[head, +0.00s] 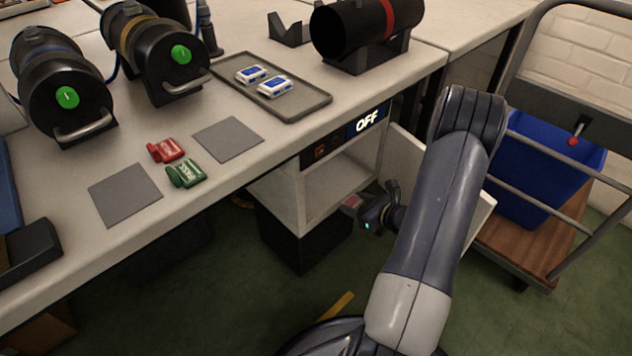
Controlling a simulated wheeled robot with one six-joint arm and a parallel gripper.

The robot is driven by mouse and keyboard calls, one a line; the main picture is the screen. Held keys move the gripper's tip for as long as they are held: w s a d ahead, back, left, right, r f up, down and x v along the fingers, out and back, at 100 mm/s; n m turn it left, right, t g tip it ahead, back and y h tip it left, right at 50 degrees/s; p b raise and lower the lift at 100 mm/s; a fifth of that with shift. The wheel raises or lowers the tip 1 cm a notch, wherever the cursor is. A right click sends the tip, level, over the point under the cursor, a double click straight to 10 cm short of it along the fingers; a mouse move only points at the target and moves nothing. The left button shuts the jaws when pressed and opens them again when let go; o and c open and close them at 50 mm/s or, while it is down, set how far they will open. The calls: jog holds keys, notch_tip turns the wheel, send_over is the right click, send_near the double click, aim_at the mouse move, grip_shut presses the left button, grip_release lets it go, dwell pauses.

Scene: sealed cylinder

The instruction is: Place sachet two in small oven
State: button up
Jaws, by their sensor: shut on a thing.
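The small oven (297,195) is a white box below the table's edge, with a dark panel reading "OFF" (366,121) above its opening. Its white door (405,152) stands open to the right, partly behind my arm. My gripper (358,206) is at the oven's open front, near the lower right of the opening. It is shut on a small reddish flat thing (352,201), which may be sachet two; no label on it can be read. My fingers hide part of it. I cannot tell whether it touches the oven floor.
On the table are a red item (166,150), a green item (187,173), grey square mats (228,139), a tray (313,105) with two blue-white packets (252,74), and black cylinders (172,58). A cart with a blue bin (545,175) stands right.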

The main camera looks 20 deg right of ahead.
aim_at(347, 198)
jog(key=w+a, duration=0.1)
jog(key=w, duration=0.3)
jog(key=w+a+b, duration=0.1)
jog(key=w+a, duration=0.1)
jog(key=w, duration=0.2)
jog(key=w+a+b, duration=0.1)
jog(key=w, duration=0.3)
jog(key=shift+w+a, duration=0.15)
jog(key=shift+a, duration=0.1)
jog(key=shift+w+a+f+b, duration=0.1)
jog(key=shift+w+f+b, duration=0.2)
jog(key=shift+f+b, duration=0.5)
jog(key=shift+w+a+f+b, duration=0.1)
jog(key=shift+w+f+b, duration=0.3)
jog(key=shift+f, duration=0.55)
jog(key=shift+s+f, duration=0.15)
jog(key=shift+f+b, duration=0.15)
jog(key=shift+b, duration=0.2)
jog(key=o, duration=1)
jog(key=shift+c, duration=0.2)
jog(key=shift+r+p, duration=0.3)
jog(key=shift+p, duration=0.05)
jog(key=shift+p+v, duration=1.7)
jog(key=shift+v, duration=4.3)
